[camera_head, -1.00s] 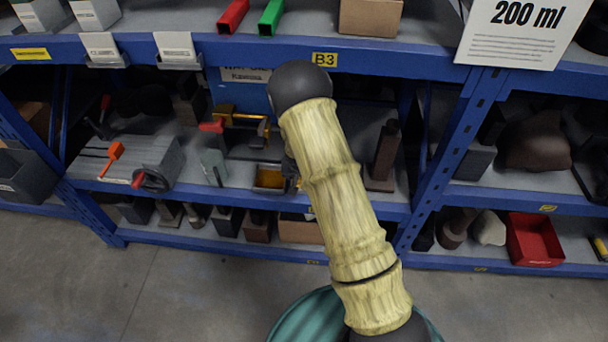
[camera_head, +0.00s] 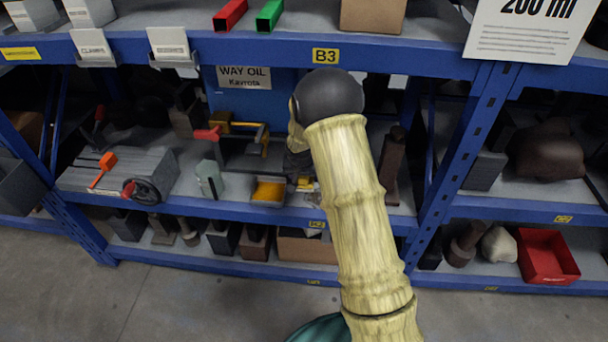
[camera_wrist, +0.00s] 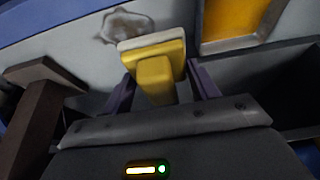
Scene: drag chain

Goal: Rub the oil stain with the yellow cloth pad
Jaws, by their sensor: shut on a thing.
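The yellow cloth pad (camera_wrist: 152,52) has a pale underside layer and a yellow grip block. My gripper (camera_wrist: 161,88) is shut on this block, one dark finger on each side. The oil stain (camera_wrist: 127,25) is a brownish, irregular ring on the grey shelf surface. In the wrist view, the pad overlaps the stain's lower edge; I cannot tell whether it touches the shelf. In the head view, my gripper (camera_head: 300,168) is low over the middle shelf, partly behind my arm, with a bit of yellow pad (camera_head: 306,184) below it.
A tray with orange-yellow contents (camera_head: 268,190) stands close left of my gripper, and also shows in the wrist view (camera_wrist: 236,20). A dark upright block (camera_head: 392,165) stands to the right. The blue B3 shelf beam (camera_head: 240,48) runs above.

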